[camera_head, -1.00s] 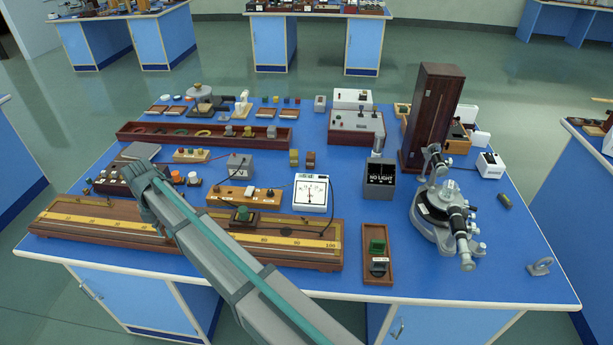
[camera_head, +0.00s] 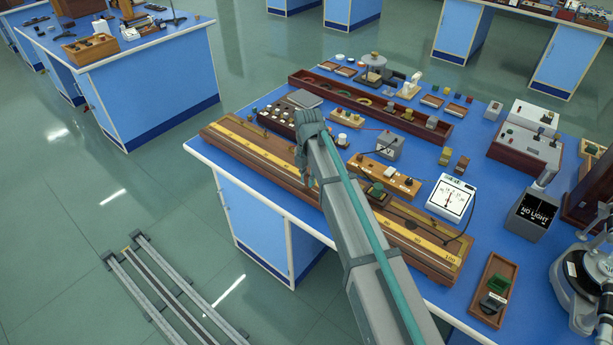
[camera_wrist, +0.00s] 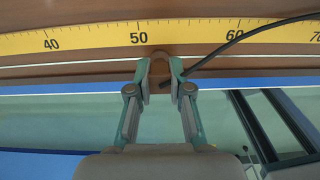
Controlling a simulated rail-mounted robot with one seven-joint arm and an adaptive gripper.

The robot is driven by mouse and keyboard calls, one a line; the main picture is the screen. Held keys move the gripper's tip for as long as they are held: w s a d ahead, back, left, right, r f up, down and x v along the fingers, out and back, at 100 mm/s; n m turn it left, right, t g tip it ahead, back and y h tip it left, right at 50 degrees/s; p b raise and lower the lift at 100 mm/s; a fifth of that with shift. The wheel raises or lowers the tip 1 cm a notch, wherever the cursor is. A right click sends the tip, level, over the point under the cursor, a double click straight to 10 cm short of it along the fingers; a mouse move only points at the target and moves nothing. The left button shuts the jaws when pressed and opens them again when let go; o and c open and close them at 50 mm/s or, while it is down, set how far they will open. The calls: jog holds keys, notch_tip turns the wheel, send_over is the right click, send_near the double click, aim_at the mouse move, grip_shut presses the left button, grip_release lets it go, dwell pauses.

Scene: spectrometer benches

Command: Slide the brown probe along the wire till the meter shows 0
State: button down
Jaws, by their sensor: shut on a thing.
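The brown probe (camera_wrist: 159,66) stands between the fingertips of my gripper (camera_wrist: 161,76) in the wrist view, and the gripper is shut on it. It is at the wire, just past the 50 mark of the yellow scale (camera_wrist: 104,38). A black lead (camera_wrist: 235,40) runs off to the upper right. In the head view the long wooden wire board (camera_head: 245,152) lies along the bench's front edge, and my arm hides its middle and the probe. The white meter (camera_head: 450,198) stands behind the board's right part; its needle is near mid-scale, too small to read exactly.
A wooden box with knobs (camera_head: 383,172) stands just behind the board. A wooden tray with a green-topped block (camera_head: 490,290) lies right of the board's end. The dark NO LIGHT box (camera_head: 532,215) stands right of the meter.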

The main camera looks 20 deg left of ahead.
jog(key=shift+s+d, duration=0.25)
jog(key=shift+d, duration=0.45)
jog(key=shift+s+d, duration=0.25)
jog(key=shift+d, duration=0.45)
jog(key=shift+s+d+f, duration=0.1)
jog(key=shift+s+f, duration=0.05)
jog(key=shift+f, duration=0.1)
dwell(2.3)
dwell(1.6)
jog(key=c, duration=1)
grip_release()
jog(key=shift+r+p, duration=0.1)
jog(key=shift+p, duration=0.2)
jog(key=shift+r, duration=0.1)
